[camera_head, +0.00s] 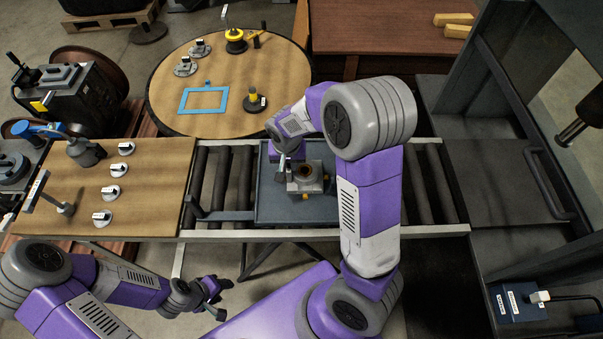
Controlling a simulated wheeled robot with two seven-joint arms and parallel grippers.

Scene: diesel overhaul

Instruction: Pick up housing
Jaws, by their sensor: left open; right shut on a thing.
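The housing (311,187), a grey block with a round dark bore on top and small brass-coloured fittings, sits on or just above a dark tray (270,207) on the roller conveyor. My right gripper (288,170) is at its upper left side and is shut on it. The arm and wrist hide part of the grip, and any gap below the housing cannot be made out. My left gripper (218,298) is open and empty, low in front of the conveyor.
A wooden board (150,180) at left holds several white-and-grey parts and a blue-handled tool (80,148). A round table (180,75) behind carries a blue frame (203,100) and other parts. A dark cabinet (520,180) stands at right. Bare rollers (220,175) flank the tray.

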